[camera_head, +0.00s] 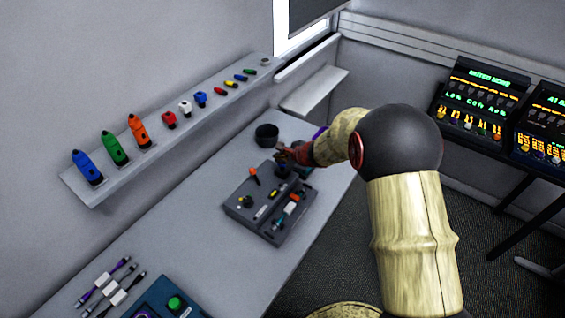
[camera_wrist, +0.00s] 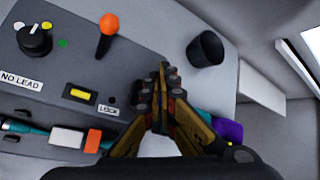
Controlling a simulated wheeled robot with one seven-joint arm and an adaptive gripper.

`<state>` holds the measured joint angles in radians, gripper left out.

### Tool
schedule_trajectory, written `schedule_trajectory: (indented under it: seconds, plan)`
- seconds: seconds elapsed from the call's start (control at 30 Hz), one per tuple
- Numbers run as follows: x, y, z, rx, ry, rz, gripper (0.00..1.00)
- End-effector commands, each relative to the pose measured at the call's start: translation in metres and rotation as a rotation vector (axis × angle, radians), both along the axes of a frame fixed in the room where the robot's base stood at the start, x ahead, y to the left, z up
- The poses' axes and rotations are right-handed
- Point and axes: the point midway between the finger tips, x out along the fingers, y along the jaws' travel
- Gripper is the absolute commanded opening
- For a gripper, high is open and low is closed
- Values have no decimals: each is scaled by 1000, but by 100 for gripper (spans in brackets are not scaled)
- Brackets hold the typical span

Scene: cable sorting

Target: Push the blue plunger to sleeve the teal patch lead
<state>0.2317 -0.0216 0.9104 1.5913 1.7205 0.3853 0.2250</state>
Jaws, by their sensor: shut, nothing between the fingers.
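My gripper (camera_head: 283,155) is shut and empty over the far end of the grey device (camera_head: 240,213). In the wrist view its fingertips (camera_wrist: 166,72) meet beside the device, right of the orange-knobbed lever (camera_wrist: 109,23). The teal patch lead (camera_wrist: 28,127) lies along the device, with a white block (camera_wrist: 67,137) and an orange band (camera_wrist: 93,141) on it; its teal part also shows in the head view (camera_head: 280,220). I cannot make out the blue plunger clearly; my gripper covers that end of the device. Another teal piece (camera_wrist: 203,116) shows beside my fingers.
The device carries a black dial (camera_wrist: 35,40), a "NO LEAD" label and a yellow window (camera_wrist: 80,93) beside "LOCK". A black cup (camera_head: 266,135) stands behind. A purple item (camera_wrist: 229,130) lies right. A shelf (camera_head: 120,180) holds coloured tools and plugs. The bench's middle is clear.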

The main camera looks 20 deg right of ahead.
Motion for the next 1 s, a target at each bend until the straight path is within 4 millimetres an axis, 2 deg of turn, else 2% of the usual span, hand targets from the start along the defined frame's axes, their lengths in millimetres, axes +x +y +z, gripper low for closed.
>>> schedule_trajectory:
  seconds: [1.0]
  plan:
    - [0,0,-10,0,0,0,0]
